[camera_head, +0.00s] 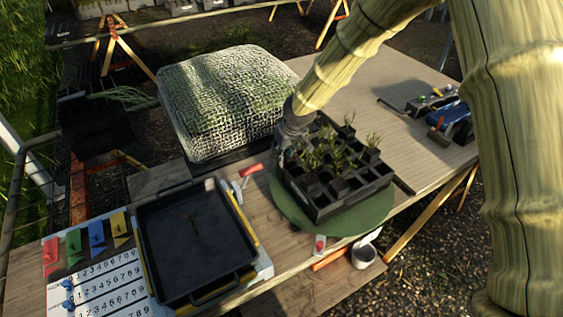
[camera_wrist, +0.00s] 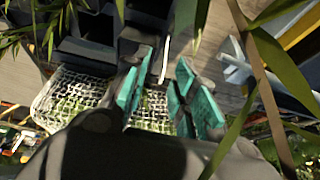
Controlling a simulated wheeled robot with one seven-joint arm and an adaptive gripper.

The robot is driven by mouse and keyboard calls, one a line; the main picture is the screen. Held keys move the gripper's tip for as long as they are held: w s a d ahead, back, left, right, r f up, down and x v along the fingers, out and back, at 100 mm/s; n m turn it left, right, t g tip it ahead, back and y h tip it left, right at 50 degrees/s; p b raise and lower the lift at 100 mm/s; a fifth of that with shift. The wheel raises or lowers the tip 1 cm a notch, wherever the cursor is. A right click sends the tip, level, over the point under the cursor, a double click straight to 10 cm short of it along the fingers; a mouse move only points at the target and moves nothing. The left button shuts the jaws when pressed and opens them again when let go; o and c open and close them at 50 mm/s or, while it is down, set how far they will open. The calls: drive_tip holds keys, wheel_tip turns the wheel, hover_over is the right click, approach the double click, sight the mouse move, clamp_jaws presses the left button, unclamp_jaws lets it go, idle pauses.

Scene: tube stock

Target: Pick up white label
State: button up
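A thin whitish strip (camera_wrist: 163,62), seen nearly edge-on, stands between my fingertips in the wrist view; it looks like the white label, but I cannot be sure. My gripper (camera_wrist: 166,72) is open, with teal finger pads on both sides of the strip and a gap visible. In the head view my gripper (camera_head: 284,150) is at the back left corner of the black cell tray (camera_head: 325,212). The label is not distinguishable there. Whether either finger touches the strip cannot be told.
Leaves cross the wrist view. A black tray (camera_head: 195,245) and red-handled tool (camera_head: 250,170) lie left.

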drive_tip(key=shift+s, duration=0.15)
drive_tip(key=shift+w+f, duration=0.2)
clamp_jaws()
drive_tip(key=shift+s+r, duration=0.1)
